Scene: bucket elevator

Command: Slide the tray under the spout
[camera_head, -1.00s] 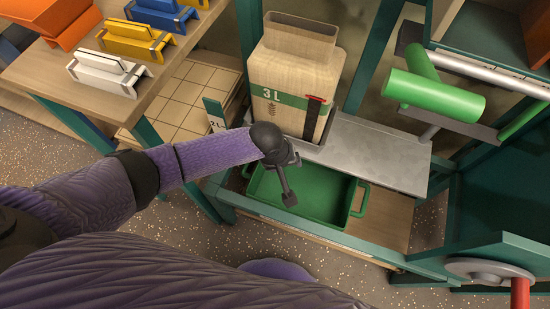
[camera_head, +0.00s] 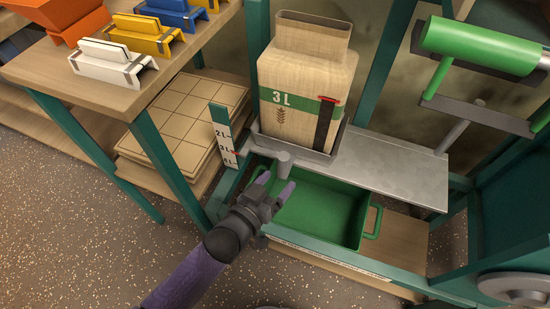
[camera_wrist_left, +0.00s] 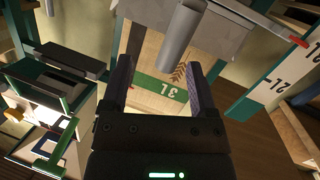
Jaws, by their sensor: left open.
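The green tray (camera_head: 322,207) sits low inside the teal frame, below the metal shelf. Its right handle (camera_head: 375,222) shows; its left end is partly hidden by my left gripper. The short grey spout (camera_head: 284,160) hangs at the shelf's front edge, below the 3 L container (camera_head: 305,75); it also shows in the left wrist view (camera_wrist_left: 180,38). My left gripper (camera_head: 274,184) is open with nothing between its fingers. In the head view it overlaps the tray's left end, just below the spout. I cannot tell whether it touches the tray. My right gripper is not in view.
The metal shelf (camera_head: 400,168) lies above the tray. A white level gauge (camera_head: 224,140) stands at the left. Bare wooden board (camera_head: 400,245) shows right of the tray. A green roller (camera_head: 480,45) is at the upper right.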

